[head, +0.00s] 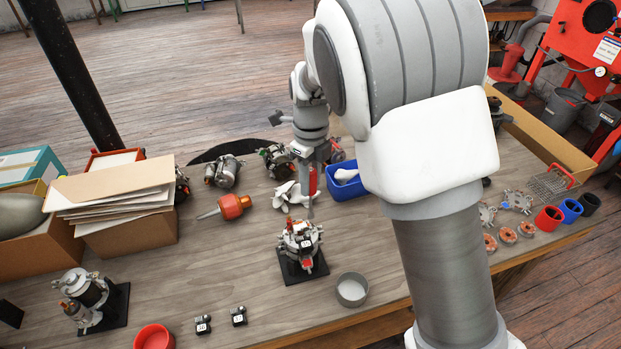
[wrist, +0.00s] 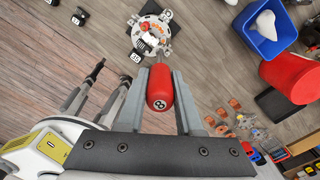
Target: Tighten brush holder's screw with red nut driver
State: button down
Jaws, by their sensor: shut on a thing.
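My gripper (head: 312,176) is shut on the red nut driver, whose handle (wrist: 160,88) with an "8" on its end sits between the two fingers in the wrist view. The driver (head: 312,181) hangs upright with its shaft pointing down over the alternator (head: 292,236). The alternator stands on a black base plate and also shows in the wrist view (wrist: 150,30). A small black part with a white label, which looks like the brush holder (head: 306,244), is at its front. I cannot tell whether the driver's tip touches the screw; the screw is hidden.
A grey round bowl (head: 352,290) stands right of the alternator. Two black labelled blocks (head: 203,324) lie in front. Another alternator unit (head: 88,296) is at left. A blue bin (head: 347,184) and an orange-handled tool (head: 233,206) lie behind. Bare tabletop lies left of the alternator.

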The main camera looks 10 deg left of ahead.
jog(key=n, duration=1.8)
jog(key=shift+b, duration=0.3)
jog(key=n, duration=0.7)
jog(key=shift+f, duration=0.15)
